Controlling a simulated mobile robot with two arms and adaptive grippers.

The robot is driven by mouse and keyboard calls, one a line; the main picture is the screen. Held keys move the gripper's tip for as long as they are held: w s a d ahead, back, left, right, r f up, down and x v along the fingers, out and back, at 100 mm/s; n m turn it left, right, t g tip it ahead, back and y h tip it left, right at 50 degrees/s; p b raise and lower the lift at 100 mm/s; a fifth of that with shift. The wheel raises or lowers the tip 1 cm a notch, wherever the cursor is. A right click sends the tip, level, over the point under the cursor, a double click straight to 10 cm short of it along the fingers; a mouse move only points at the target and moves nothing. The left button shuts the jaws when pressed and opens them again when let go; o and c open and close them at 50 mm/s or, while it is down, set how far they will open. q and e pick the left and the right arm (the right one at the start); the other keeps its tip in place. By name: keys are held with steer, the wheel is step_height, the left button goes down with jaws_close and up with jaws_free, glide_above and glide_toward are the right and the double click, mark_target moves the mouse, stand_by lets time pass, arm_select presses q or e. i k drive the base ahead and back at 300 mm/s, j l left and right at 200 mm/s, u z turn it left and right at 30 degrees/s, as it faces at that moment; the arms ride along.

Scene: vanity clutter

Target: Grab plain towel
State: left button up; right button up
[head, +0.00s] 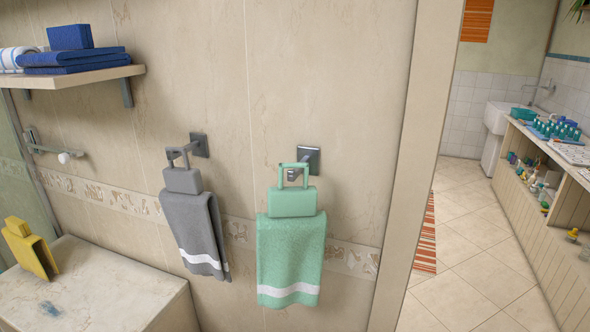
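A grey towel (203,240) with a white stripe near its lower edge hangs from a wall hook on the left. A mint green towel (290,250) with a similar white stripe hangs from a second hook to its right. Plain dark blue folded towels (75,60) lie on a wall shelf at the upper left, one smaller blue piece standing on top. A white towel with blue stripes (14,57) lies beside them, cut off by the left edge. Neither of my grippers shows in the head view.
The wall shelf (90,78) sits above a stone-topped block (110,285), which bears a yellow object (30,248) and a small clear item (50,309). A wall edge (415,165) stands right of the towels. Beyond it are open tiled floor (465,255) and a cluttered counter (550,150).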

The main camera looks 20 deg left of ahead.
mark_target(31, 251)
steer(key=u, duration=2.1)
steer(key=i+j+z, duration=0.1)
steer(key=j, duration=0.25)
steer(key=i+j, duration=0.1)
steer(key=j, duration=0.25)
steer(key=z, duration=0.05)
